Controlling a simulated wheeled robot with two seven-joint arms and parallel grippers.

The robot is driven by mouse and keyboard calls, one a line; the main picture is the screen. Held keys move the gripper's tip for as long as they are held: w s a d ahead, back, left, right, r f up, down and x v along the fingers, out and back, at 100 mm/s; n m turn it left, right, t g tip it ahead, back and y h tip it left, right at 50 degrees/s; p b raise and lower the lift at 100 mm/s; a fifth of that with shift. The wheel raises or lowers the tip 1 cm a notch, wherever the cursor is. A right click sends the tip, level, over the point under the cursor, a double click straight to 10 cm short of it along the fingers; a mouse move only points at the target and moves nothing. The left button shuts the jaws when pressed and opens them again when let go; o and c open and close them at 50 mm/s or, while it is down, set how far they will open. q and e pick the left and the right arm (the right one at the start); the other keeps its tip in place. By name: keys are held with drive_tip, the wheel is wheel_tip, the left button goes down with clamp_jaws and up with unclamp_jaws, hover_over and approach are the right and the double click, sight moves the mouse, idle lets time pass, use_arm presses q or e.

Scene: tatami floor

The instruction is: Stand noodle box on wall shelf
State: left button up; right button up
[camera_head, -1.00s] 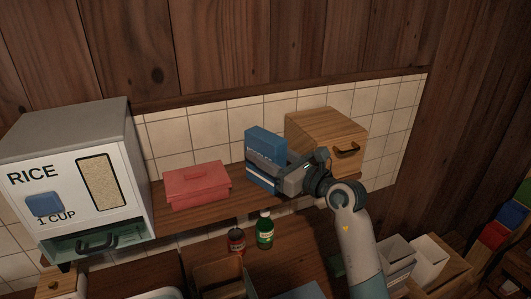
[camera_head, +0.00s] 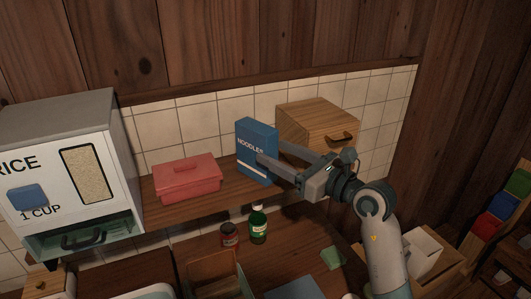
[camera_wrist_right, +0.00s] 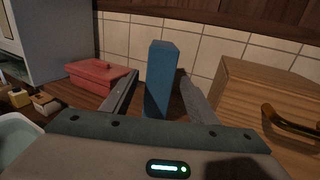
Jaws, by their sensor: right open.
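The blue noodle box (camera_head: 256,146), lettered NOODLES, stands upright on the wooden wall shelf (camera_head: 224,196), between a red box and a wooden box. In the right wrist view the noodle box (camera_wrist_right: 160,75) shows its narrow side, upright beyond the fingers. My right gripper (camera_head: 284,158) is open, with its fingers pointing at the box from the right. In the right wrist view the right gripper (camera_wrist_right: 158,100) has one finger on each side of the box's lower part. Whether the fingertips touch it I cannot tell. My left gripper is not in view.
A red lidded box (camera_head: 187,178) stands left of the noodle box. A wooden box with a handle (camera_head: 318,125) stands close on its right. A rice dispenser (camera_head: 75,165) is at the left. A green bottle (camera_head: 258,225) and a red jar (camera_head: 229,235) stand below the shelf.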

drive_tip(key=b+v, duration=0.1)
drive_tip(key=v, duration=0.3)
drive_tip(key=shift+s+d, duration=0.15)
drive_tip(key=shift+s, duration=0.1)
idle(0.3)
